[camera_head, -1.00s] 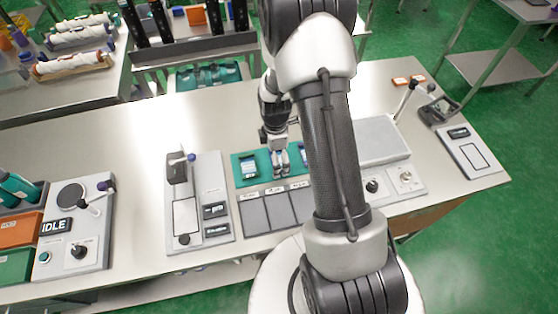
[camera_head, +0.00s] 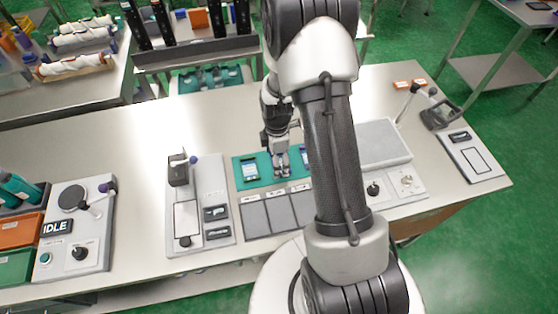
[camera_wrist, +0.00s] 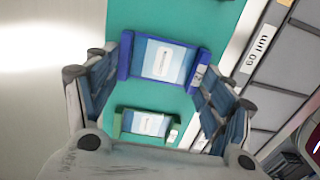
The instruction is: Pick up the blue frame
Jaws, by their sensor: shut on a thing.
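The blue frame (camera_wrist: 163,61) lies on the teal mat (camera_wrist: 122,17) with a white and light-blue label face up. My gripper (camera_wrist: 162,68) is shut on it, one finger at each short end. In the head view my gripper (camera_head: 281,172) points down at the middle of the mat, and the fingers hide the frame there. I cannot tell whether the frame is clear of the mat. A green frame (camera_wrist: 147,124) lies beside it in the wrist view, between the fingers' lower parts but apart from them.
A frame (camera_head: 249,170) lies on the mat's left, another (camera_head: 305,158) is partly behind my arm. Grey panels (camera_head: 254,217) border the mat's near side. A lever station (camera_head: 213,190) stands left, a grey block (camera_head: 382,143) right. The table (camera_head: 125,150) is bare farther left.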

